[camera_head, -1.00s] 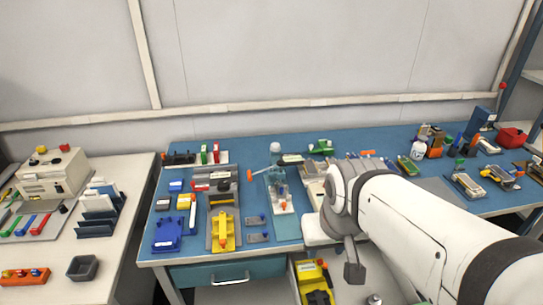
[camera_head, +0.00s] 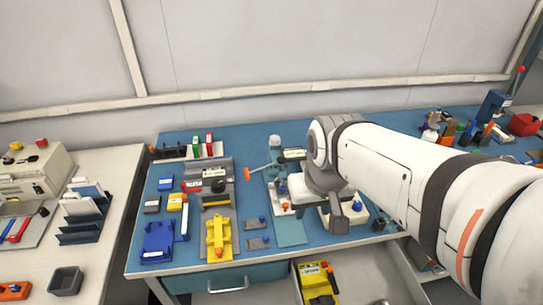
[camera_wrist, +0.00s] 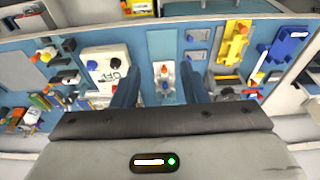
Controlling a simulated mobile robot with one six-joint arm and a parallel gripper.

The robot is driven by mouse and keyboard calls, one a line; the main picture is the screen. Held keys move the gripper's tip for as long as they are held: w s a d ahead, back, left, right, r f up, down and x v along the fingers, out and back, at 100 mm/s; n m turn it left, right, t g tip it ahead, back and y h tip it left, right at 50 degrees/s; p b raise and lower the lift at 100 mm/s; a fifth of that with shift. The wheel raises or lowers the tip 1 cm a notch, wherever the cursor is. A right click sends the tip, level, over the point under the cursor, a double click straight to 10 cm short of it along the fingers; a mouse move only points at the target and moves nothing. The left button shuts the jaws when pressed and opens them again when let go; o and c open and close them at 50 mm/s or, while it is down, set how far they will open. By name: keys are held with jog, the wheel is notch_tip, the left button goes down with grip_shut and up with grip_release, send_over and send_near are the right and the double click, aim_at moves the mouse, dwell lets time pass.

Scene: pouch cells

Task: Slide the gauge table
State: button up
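A small white fixture with an orange knob and a blue knob stands on the blue bench; it may be the gauge table, but I cannot tell for sure. It shows in the head view (camera_head: 284,208) just left of my wrist, and in the wrist view (camera_wrist: 164,86) between my fingers. My gripper (camera_wrist: 162,92) is open, with its two blue fingers wide apart and nothing between them touching. In the head view, the fingers are largely hidden by my wrist. A teal mat (camera_head: 291,233) lies in front of the fixture.
A yellow device (camera_head: 219,236) and a blue device (camera_head: 158,240) stand left of the fixture. A white block with dark round parts (camera_wrist: 106,66) is beside my finger in the wrist view. An open drawer below holds a yellow tool (camera_head: 316,282). An orange-ended hammer (camera_head: 252,174) lies behind.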

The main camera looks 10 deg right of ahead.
jog(key=w+f+n+g+b, duration=0.1)
jog(key=w+f+b, duration=0.15)
jog(key=w, duration=0.35)
jog(key=w+f+g+b, duration=0.1)
jog(key=w+f, duration=0.3)
jog(key=w, duration=0.2)
jog(key=n+b, duration=0.1)
jog(key=b, duration=0.1)
send_over(286, 205)
jog(key=shift+g, duration=0.4)
notch_tip(286, 205, down, 8)
jog(key=shift+f, duration=0.1)
jog(key=shift+w+f, duration=0.1)
jog(key=shift+f, duration=0.55)
notch_tip(286, 205, down, 7)
jog(key=shift+r, duration=0.1)
jog(key=shift+c, duration=0.3)
grip_shut()
